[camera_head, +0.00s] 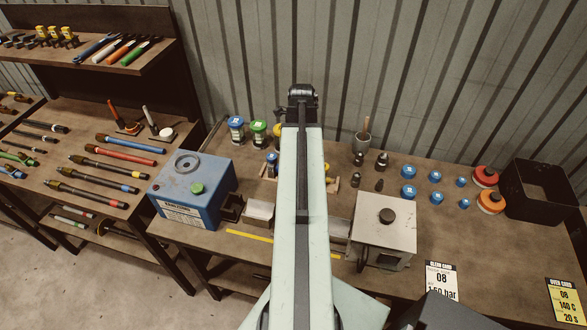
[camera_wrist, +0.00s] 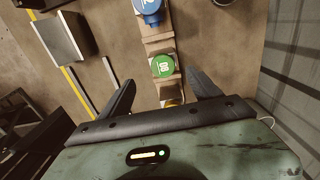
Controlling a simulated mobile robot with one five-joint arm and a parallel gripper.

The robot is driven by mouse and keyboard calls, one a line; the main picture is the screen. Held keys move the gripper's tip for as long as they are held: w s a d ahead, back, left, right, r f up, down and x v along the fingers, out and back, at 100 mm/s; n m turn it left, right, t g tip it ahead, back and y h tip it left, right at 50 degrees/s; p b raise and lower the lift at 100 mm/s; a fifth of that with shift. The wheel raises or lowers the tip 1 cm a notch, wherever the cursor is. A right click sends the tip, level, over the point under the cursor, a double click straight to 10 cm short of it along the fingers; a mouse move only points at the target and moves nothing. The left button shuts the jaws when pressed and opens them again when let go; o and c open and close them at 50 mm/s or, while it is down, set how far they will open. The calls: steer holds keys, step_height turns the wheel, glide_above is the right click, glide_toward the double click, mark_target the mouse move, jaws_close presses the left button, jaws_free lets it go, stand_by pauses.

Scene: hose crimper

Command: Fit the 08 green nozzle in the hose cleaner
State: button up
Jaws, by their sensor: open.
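In the wrist view, the green nozzle (camera_wrist: 162,66) marked 08 stands in a wooden rack (camera_wrist: 158,47), between a blue nozzle (camera_wrist: 149,8) and a yellow one (camera_wrist: 171,103). My gripper (camera_wrist: 162,92) is open above the rack. Its fingers lie on either side of the row, with the green nozzle just beyond the fingertips and the yellow one partly hidden by my gripper. In the head view my arm covers most of the rack. A blue box machine (camera_head: 220,175) with a green button and a top ring stands left; its label is too small to read surely.
A grey box (camera_head: 385,222) with a black knob stands right of my arm. A clean card (camera_head: 441,280) reads 08, 150 bar. Blue and green jars (camera_head: 236,130) stand at the back. Several blue caps (camera_head: 409,171), red-orange discs (camera_head: 485,176) and a black bin (camera_head: 541,188) are right.

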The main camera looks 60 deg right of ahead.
steer(key=f+b, duration=0.5)
steer(key=w+f+b, duration=0.1)
steer(key=f+b, duration=0.1)
steer(key=f, duration=0.1)
steer(key=shift+d+b, duration=0.25)
steer(key=shift+b, duration=0.15)
steer(key=shift+r, duration=0.15)
jaws_close()
step_height(320, 180, up, 10)
steer(key=p, duration=1)
steer(key=shift+r+p, duration=0.15)
steer(key=shift+p, duration=0.2)
